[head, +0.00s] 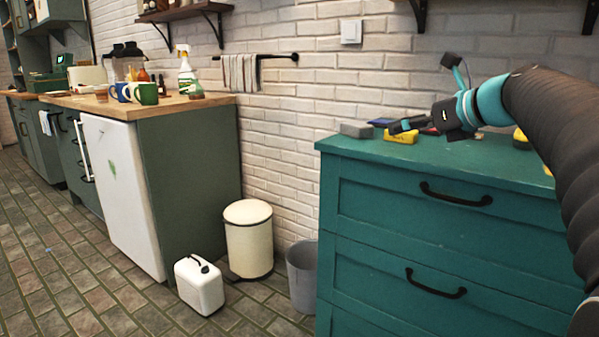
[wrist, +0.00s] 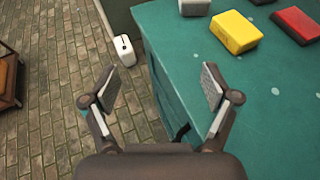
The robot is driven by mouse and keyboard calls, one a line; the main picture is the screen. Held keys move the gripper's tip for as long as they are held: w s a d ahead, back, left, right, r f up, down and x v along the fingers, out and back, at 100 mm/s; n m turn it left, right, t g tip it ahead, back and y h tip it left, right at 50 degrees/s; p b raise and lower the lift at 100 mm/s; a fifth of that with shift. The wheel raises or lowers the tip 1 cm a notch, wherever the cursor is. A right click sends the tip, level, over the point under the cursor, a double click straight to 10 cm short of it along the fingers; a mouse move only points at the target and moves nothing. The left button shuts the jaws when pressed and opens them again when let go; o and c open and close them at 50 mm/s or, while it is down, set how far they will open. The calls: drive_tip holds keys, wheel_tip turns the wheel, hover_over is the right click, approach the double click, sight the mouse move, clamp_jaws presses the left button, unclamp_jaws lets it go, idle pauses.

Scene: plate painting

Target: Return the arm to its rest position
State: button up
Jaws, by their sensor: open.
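My gripper (wrist: 157,90) is open and empty in the wrist view, its two fingers wide apart. It hangs over the edge of the teal cabinet top (wrist: 185,60), with the floor visible between the fingers. In the head view my gripper (head: 396,126) is at the end of my arm, above the teal cabinet (head: 430,225), near a yellow block (head: 401,138). The arm reaches in from the right side. Whether the fingertips touch anything is hard to tell in the head view; the wrist view shows them clear of the blocks.
A white canister (head: 199,285), a cream bin (head: 248,240) and a grey bucket (head: 302,275) stand on the floor. The brick wall (head: 330,90) is behind the cabinet.

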drive_tip(key=s+a+f+n+g+h+p, duration=0.1)
drive_tip(key=s+a+f+n+g+h, duration=0.1)
drive_tip(key=s+a+f+n, duration=0.4)
drive_tip(key=s+a+f+n+g+h, duration=0.1)
drive_tip(key=s+a+f+n+g, duration=0.1)
drive_tip(key=s+f+n, duration=0.8)
drive_tip(key=s+d+f+n+g+h+p, duration=0.1)
drive_tip(key=s+f+n+g+h, duration=0.1)
drive_tip(key=s+f+n, duration=0.9)
drive_tip(key=s+n+h, duration=0.1)
drive_tip(key=s+n, duration=0.1)
drive_tip(key=s, duration=0.1)
drive_tip(key=shift+s+f+h, duration=0.25)
drive_tip(key=shift+s+h, duration=0.1)
drive_tip(key=shift+h, duration=0.05)
